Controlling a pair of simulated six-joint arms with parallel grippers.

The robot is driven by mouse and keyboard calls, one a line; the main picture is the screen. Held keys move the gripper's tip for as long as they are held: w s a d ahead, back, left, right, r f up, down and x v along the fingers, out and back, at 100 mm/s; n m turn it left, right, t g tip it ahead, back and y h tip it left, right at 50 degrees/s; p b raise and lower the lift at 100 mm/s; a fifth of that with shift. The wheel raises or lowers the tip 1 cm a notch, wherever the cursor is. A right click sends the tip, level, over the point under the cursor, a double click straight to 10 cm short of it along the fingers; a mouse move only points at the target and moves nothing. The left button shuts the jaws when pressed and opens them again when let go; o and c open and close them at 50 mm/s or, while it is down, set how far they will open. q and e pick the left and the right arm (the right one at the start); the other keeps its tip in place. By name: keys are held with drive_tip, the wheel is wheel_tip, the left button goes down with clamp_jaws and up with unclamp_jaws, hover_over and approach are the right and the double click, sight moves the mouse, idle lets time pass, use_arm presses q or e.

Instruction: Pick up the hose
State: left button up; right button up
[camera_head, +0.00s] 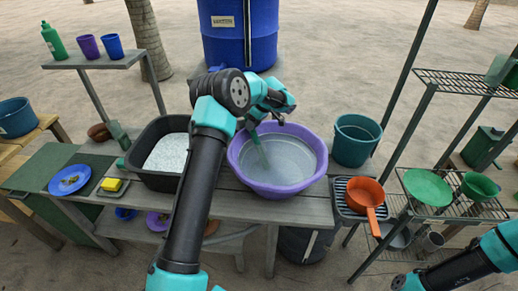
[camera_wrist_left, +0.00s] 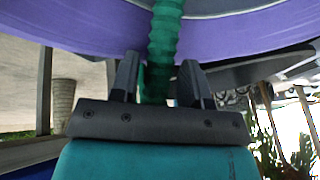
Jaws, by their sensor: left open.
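The hose is green and ribbed. In the left wrist view the hose (camera_wrist_left: 165,35) runs down between the two fingers of my left gripper (camera_wrist_left: 160,62), with the jaws apart around it. In the head view the hose (camera_head: 261,149) hangs below my left gripper (camera_head: 262,119), over the purple basin (camera_head: 241,176). Its upper part is largely hidden by my arm. Part of my right arm shows at the lower right, but its gripper is out of view.
A black tub (camera_head: 141,178) with pale contents stands left of the basin, and a teal bucket (camera_head: 357,137) stands right of it. An orange pan (camera_head: 366,193) sits on a rack at the right. A blue barrel (camera_head: 240,48) stands behind.

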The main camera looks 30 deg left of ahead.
use_arm(q)
drive_tip(key=shift+s+a+f, duration=0.1)
drive_tip(key=shift+a+f, duration=0.1)
drive_tip(key=shift+f, duration=0.25)
drive_tip(key=c, duration=0.6)
drive_tip(key=shift+r, duration=0.1)
drive_tip(key=shift+c, duration=0.2)
wheel_tip(320, 180, up, 10)
idle(0.4)
